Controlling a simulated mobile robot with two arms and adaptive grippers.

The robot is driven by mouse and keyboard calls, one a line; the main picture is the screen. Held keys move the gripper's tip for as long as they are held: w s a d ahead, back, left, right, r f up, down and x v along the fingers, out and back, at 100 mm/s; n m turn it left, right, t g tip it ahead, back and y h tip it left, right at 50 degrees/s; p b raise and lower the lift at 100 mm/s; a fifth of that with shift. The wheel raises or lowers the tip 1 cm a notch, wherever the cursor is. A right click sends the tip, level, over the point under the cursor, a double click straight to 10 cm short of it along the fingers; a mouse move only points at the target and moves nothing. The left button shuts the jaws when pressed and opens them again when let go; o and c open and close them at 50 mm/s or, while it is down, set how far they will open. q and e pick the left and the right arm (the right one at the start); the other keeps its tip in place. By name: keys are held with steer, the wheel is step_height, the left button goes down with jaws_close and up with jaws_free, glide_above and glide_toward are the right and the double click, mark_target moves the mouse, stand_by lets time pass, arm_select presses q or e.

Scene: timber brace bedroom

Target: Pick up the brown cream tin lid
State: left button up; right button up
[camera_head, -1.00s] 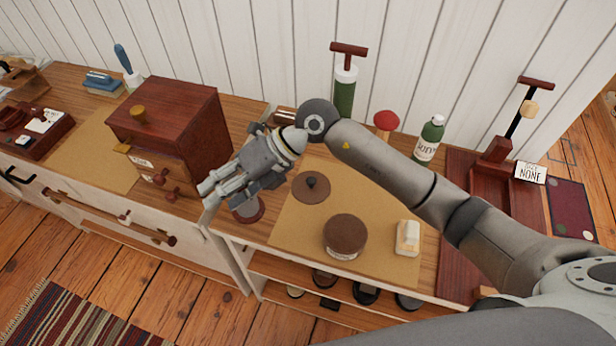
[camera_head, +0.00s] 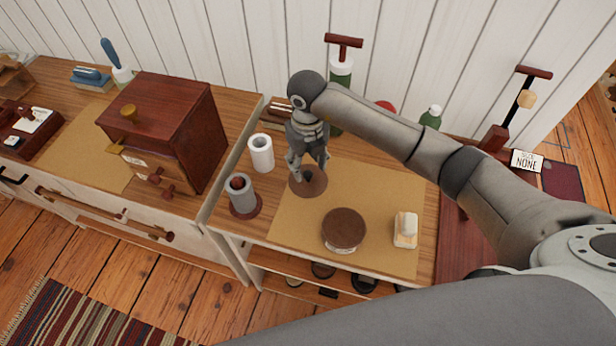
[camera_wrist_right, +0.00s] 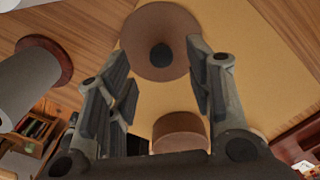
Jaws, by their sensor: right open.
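A flat brown round lid with a dark knob (camera_head: 315,189) lies on the tan mat (camera_head: 390,187), near its back left corner. It also shows in the right wrist view (camera_wrist_right: 143,30), ahead of my fingers. My right gripper (camera_head: 308,173) points down over the lid with its fingers apart, one on each side of the knob in the head view. I cannot tell how far above the lid the fingertips are. In the wrist view the space between the fingers (camera_wrist_right: 160,80) is empty. A brown-topped round tin (camera_head: 344,229) with a pale lower side stands in front. My left gripper is out of view.
A white cylinder (camera_head: 261,152) and a grey cylinder on a dark red base (camera_head: 242,196) stand left of the lid. A pale block (camera_head: 405,230) lies right of the tin. A red-brown wooden box (camera_head: 170,125) stands further left. Green bottles stand behind my arm.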

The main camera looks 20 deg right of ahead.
mark_target(308, 174)
step_height(308, 174, down, 4)
steer(key=shift+r+p, duration=0.1)
steer(key=shift+p, duration=0.55)
steer(key=shift+f, duration=0.5)
jaws_close()
steer(key=shift+r, duration=0.1)
